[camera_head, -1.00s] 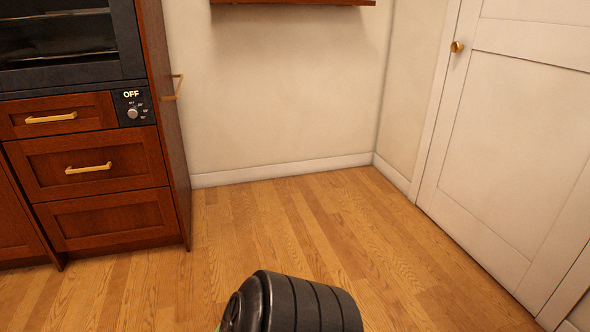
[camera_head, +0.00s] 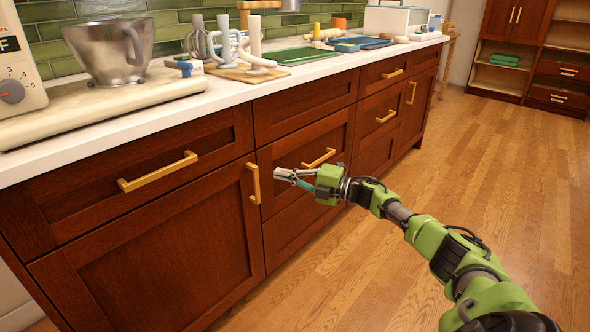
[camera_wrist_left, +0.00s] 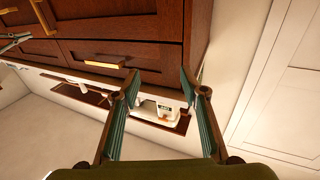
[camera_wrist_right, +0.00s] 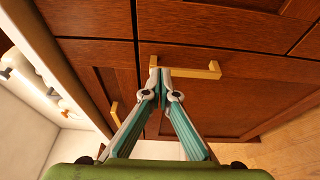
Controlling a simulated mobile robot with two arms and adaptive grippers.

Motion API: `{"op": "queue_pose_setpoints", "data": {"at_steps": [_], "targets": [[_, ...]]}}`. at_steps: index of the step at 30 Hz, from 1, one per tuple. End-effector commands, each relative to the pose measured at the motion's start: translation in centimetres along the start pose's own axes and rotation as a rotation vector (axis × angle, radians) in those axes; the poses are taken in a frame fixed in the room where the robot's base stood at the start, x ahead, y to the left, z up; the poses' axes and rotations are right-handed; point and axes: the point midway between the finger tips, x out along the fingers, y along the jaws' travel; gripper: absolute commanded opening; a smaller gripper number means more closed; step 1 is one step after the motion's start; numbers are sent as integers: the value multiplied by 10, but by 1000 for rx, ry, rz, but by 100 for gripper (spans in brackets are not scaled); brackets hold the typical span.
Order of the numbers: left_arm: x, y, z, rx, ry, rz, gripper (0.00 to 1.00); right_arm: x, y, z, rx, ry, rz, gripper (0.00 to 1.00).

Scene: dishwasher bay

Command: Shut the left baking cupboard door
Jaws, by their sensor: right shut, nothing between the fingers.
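The left baking cupboard door (camera_head: 150,262) is dark wood, below a drawer, with an upright gold handle (camera_head: 254,183) at its right edge. It looks flush with the cabinet front; I see no clear gap. My right gripper (camera_head: 278,173) is shut and empty, just right of that handle. In the right wrist view its tips (camera_wrist_right: 160,76) overlap the handle's upper end (camera_wrist_right: 195,70); contact is unclear. My left gripper (camera_wrist_left: 160,78) is open and empty, outside the head view. In the left wrist view the door (camera_wrist_left: 115,25) shows beyond its fingers.
The white counter (camera_head: 120,127) above carries a mixer with a metal bowl (camera_head: 110,48), a mug rack and trays. Gold handles stick out from the drawers (camera_head: 158,172). The wooden floor (camera_head: 480,165) at right is open, with a tall cupboard (camera_head: 515,50) beyond.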

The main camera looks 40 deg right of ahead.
Motion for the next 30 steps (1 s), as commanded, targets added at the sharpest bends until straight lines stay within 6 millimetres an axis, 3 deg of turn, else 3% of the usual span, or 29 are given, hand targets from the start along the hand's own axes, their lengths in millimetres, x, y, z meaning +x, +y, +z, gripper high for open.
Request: {"op": "queue_pose_setpoints", "data": {"at_steps": [10, 21, 30], "targets": [[1, 5, -50, -1, 240, 14, 40, -24, -3, 38, -1, -1, -2, 0], [-25, 12, -112, -14, 560, 30, 40, -38, -4, 60, -1, 2, -3, 0], [-37, 14, -130, -19, 660, 35, 40, -42, -4, 65, 0, 3, -6, 0]]}}
